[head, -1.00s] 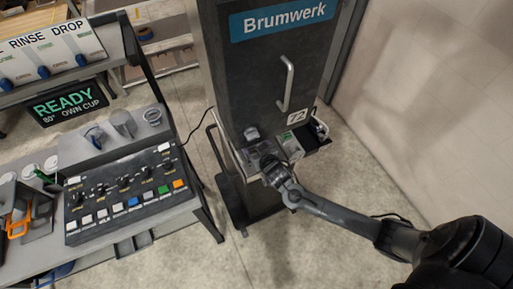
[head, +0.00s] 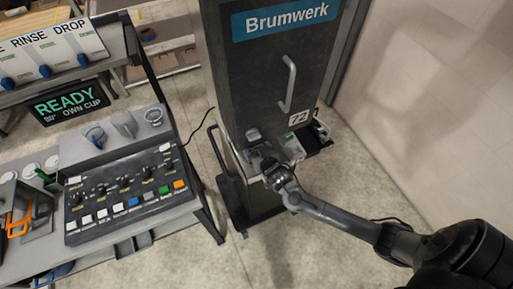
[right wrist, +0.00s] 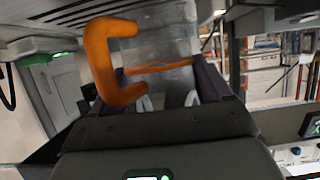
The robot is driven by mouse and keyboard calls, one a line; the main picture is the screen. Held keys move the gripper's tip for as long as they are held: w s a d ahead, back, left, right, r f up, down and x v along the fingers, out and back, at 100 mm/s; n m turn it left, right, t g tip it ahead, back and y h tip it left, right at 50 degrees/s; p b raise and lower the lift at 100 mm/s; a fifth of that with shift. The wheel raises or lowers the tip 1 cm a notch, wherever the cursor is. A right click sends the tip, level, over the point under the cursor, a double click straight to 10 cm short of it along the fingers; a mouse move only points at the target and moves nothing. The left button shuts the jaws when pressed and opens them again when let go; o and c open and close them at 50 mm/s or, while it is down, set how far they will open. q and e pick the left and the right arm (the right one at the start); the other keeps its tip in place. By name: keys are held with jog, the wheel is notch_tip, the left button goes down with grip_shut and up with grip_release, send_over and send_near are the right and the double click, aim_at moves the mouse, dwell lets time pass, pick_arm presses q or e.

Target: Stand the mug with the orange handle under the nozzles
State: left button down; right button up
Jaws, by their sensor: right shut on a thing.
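The mug shows in the right wrist view as a pale, see-through grey body (right wrist: 165,48) with a thick orange handle (right wrist: 108,62) on the left. My right gripper (right wrist: 167,84) is shut on it, a dark finger at either side. In the head view my right gripper (head: 270,168) is low at the front of the Brumwerk cabinet (head: 256,80), by its small bay. A grey nozzle-like part (head: 253,134) sticks out just above and beyond the gripper. The mug is too small and covered there to tell whether it touches the bay floor. My left gripper is out of view.
An open tray (head: 318,140) with small items juts out right of the bay. A counter with a button panel (head: 130,190) stands on the left, with an orange-handled thing (head: 18,226) at its edge.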

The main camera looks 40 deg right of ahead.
jog(key=shift+f, duration=0.35)
jog(key=o, duration=1.1)
jog(key=shift+o, duration=0.2)
jog(key=s+a+r+n+g+y, duration=0.1)
jog(key=s+a+r+n+g, duration=0.2)
jog(key=s, duration=0.6)
jog(key=s+a+r+g+y, duration=0.1)
jog(key=s+a+g+y, duration=0.15)
jog(key=s+a, duration=0.4)
jog(key=s+a+r+n+g+y, duration=0.1)
jog(key=s+a+r+n+g, duration=0.15)
jog(key=s, duration=0.75)
notch_tip(320, 180, up, 14)
jog(key=s+g+p, duration=0.1)
jog(key=p, duration=1.4)
jog(key=shift+s+a+f+h, duration=0.15)
jog(key=shift+s+a+h, duration=0.05)
jog(key=shift+s+h, duration=0.15)
